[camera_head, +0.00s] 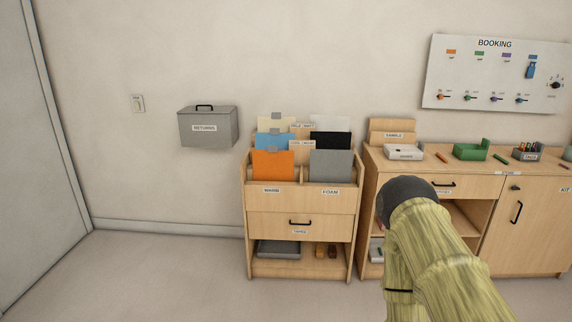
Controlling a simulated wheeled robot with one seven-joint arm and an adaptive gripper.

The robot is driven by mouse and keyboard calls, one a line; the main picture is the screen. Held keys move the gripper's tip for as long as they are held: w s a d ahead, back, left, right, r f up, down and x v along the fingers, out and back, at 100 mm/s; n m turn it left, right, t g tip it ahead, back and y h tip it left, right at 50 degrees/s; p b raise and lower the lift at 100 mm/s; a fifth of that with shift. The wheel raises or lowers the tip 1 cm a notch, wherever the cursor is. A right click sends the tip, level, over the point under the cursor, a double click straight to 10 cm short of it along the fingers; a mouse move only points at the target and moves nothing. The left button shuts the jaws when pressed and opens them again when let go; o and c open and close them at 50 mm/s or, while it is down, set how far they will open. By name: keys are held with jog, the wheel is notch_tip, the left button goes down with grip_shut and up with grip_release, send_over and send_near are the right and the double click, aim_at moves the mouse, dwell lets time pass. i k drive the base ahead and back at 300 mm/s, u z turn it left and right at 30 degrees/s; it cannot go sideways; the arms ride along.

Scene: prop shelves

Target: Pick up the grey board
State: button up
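The grey board (331,165) stands upright in the front right slot of a wooden rack (300,228), above a label reading FOAM. Its lower edge is hidden behind the rack's front panel. A black board (330,140) stands just behind it, and a white board (330,123) behind that. My arm reaches in from the lower right, with a dark rounded part at its upper end, to the right of the rack. My gripper's fingers do not show, and nothing touches the grey board.
An orange board (273,166) stands left of the grey one, with blue and cream boards behind. A wooden counter (440,160) holding trays is close on the right. A grey returns box (207,127) hangs on the wall. The floor left of the rack is clear.

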aim_at(325, 166)
jog(key=u, duration=0.05)
jog(key=i, duration=1.65)
jog(key=z, duration=0.05)
